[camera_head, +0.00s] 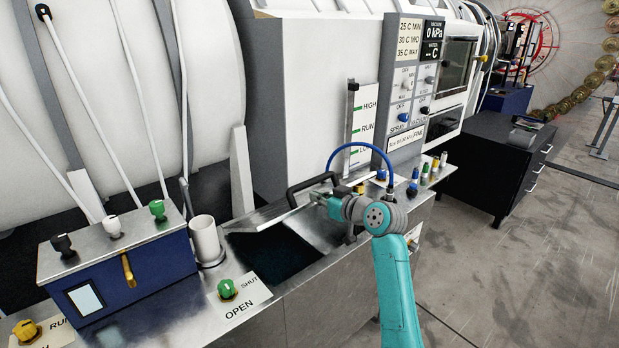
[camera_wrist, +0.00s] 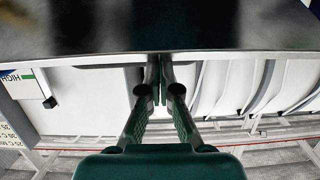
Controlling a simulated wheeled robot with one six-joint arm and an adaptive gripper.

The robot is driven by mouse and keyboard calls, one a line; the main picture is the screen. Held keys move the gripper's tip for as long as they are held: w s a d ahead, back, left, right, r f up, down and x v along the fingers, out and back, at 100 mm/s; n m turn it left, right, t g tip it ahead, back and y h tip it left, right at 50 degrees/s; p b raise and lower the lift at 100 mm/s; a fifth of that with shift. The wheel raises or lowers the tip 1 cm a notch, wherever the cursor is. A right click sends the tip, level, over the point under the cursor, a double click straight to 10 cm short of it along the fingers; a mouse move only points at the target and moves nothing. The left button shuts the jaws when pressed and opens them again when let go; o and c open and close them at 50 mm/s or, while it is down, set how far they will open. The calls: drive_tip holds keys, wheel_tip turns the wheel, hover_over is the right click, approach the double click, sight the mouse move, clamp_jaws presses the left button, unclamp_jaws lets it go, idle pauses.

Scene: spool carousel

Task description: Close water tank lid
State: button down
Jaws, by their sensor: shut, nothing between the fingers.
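The water tank opening (camera_head: 272,252) shows as a dark rectangle in the steel counter, partly uncovered. A steel lid (camera_head: 318,228) stands tilted at its right side, with a black handle (camera_head: 300,187) near its upper edge. My gripper (camera_head: 320,197) is at the lid's upper edge, close to the handle; I cannot tell from this view whether it touches. In the wrist view my gripper (camera_wrist: 159,62) has its fingers together with nothing between them. Its tips are at the edge of a broad dark plate (camera_wrist: 120,25), probably the lid, which fills the top of that view.
A white cup (camera_head: 206,238) and a blue control box (camera_head: 125,270) stand left of the opening. A green knob (camera_head: 227,289) sits in front by the OPEN/SHUT label. A blue hose (camera_head: 360,146) arches behind my gripper. Several colored knobs (camera_head: 425,173) line the counter's right.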

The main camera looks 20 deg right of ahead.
drive_tip(key=shift+t, duration=0.4)
drive_tip(key=s+f, duration=0.1)
drive_tip(key=f, duration=0.3)
drive_tip(key=s+d+f, duration=0.1)
drive_tip(key=s+f, duration=0.1)
drive_tip(key=f, duration=0.3)
drive_tip(key=s+f, duration=0.2)
drive_tip(key=f, duration=0.2)
drive_tip(key=shift+d+f, duration=0.15)
drive_tip(key=shift+d, duration=0.2)
drive_tip(key=shift+s+f, duration=0.15)
drive_tip(key=shift+f, duration=0.45)
drive_tip(key=shift+r, duration=0.15)
